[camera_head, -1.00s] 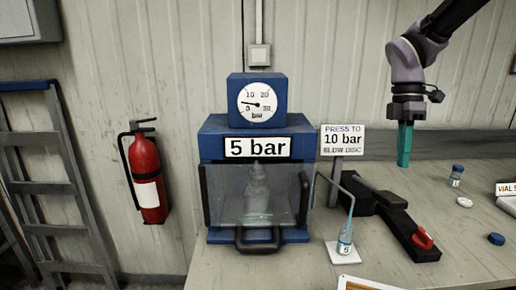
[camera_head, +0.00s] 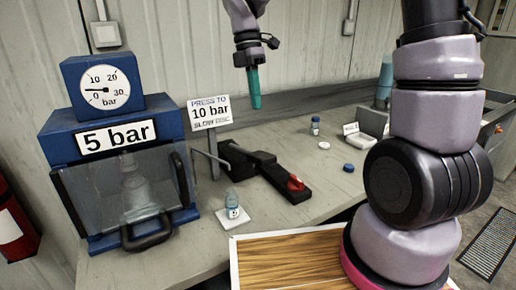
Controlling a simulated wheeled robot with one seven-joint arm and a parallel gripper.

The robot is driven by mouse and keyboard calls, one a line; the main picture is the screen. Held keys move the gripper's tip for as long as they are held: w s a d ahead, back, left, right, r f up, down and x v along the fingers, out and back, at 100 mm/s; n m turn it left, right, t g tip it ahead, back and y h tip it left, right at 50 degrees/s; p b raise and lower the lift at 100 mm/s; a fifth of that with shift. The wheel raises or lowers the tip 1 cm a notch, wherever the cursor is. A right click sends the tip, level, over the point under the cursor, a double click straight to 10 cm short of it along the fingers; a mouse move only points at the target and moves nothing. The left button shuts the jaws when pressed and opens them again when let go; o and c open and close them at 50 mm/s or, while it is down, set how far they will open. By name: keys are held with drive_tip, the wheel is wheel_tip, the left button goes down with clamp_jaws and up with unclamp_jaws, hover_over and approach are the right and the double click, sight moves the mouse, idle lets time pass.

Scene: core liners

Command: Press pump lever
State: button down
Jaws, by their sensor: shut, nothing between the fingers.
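The pump lever (camera_head: 268,173) is a black bar with a red tip (camera_head: 295,184), on the bench to the right of the blue press. The blue press (camera_head: 112,128) has a clear front shield with a pale bottle-like shape behind it. Its gauge (camera_head: 104,88) and its label (camera_head: 115,137) read about 5 bar. My gripper (camera_head: 255,104) has teal fingers, points down and is shut and empty. It hangs in the air above and behind the lever, apart from it.
A small vial (camera_head: 233,206) stands on a white pad in front of the lever. A vial (camera_head: 315,126), a white cap (camera_head: 324,145) and a blue cap (camera_head: 349,168) are to the right. A red extinguisher (camera_head: 12,232) is at left.

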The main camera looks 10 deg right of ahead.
sight(262, 155)
drive_tip(key=shift+w+a+r, duration=0.25)
drive_tip(key=shift+w+r, duration=0.25)
drive_tip(key=shift+r, duration=0.25)
drive_tip(key=x, duration=1.4)
drive_tip(key=shift+f, duration=0.1)
